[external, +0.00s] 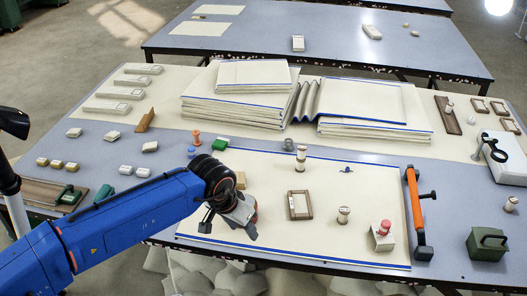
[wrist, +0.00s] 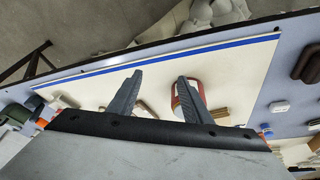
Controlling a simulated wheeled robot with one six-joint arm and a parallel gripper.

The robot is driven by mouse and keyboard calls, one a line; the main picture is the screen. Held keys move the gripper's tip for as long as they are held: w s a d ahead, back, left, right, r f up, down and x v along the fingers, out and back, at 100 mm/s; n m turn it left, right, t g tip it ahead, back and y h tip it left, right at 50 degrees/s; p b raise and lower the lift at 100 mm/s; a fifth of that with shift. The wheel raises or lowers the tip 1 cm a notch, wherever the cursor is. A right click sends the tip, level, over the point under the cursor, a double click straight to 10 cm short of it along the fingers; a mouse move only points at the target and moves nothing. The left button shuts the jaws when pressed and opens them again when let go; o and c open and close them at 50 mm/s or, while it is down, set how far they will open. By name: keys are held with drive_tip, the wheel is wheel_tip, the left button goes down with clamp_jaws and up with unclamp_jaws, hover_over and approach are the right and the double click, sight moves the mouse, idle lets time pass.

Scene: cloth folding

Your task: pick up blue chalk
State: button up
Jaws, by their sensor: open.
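I cannot clearly make out a blue chalk. A small dark blue item (external: 346,169) lies on the cream cloth in the external view; it is too small to tell what it is. My gripper (external: 228,226) is over the left part of the cloth (external: 270,235), left of that item. In the wrist view my gripper (wrist: 158,82) has its two fingers spread apart, with nothing held between them. A round red-rimmed item (wrist: 187,92) is partly hidden behind the right finger.
A wooden frame (external: 299,205), a spool (external: 344,215) and a red-topped item (external: 383,232) stand on the cloth. An orange-handled tool (external: 414,205) lies along its right edge. Folded cloth stacks (external: 240,105) rise behind. The cloth's front middle is clear.

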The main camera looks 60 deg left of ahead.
drive_tip(key=w+a+r+n, duration=0.1)
drive_tip(key=w+a+r, duration=0.1)
drive_tip(key=a, duration=0.1)
drive_tip(key=w+a+r+n, duration=0.1)
drive_tip(key=w+a, duration=0.1)
drive_tip(key=a, duration=0.2)
drive_tip(key=w+a+r+n+g, duration=0.1)
drive_tip(key=w+a+r+n, duration=0.1)
drive_tip(key=a, duration=0.2)
drive_tip(key=shift+w+a+r+y, duration=0.1)
drive_tip(key=shift+w+r+y, duration=0.2)
drive_tip(key=shift+w, duration=0.1)
drive_tip(key=w+a+r+n+g, duration=0.1)
drive_tip(key=w+a+r+n, duration=0.15)
drive_tip(key=a, duration=0.75)
drive_tip(key=n+g, duration=0.2)
drive_tip(key=n, duration=0.5)
hover_over(191, 148)
drive_tip(key=d, duration=0.2)
drive_tip(key=f, duration=0.5)
drive_tip(key=a+f, duration=0.1)
drive_tip(key=f, duration=0.5)
drive_tip(key=a+f, duration=0.1)
drive_tip(key=f, duration=0.4)
drive_tip(key=shift+f, duration=0.15)
drive_tip(key=shift+w, duration=0.1)
drive_tip(key=shift+c, duration=0.7)
clamp_jaws()
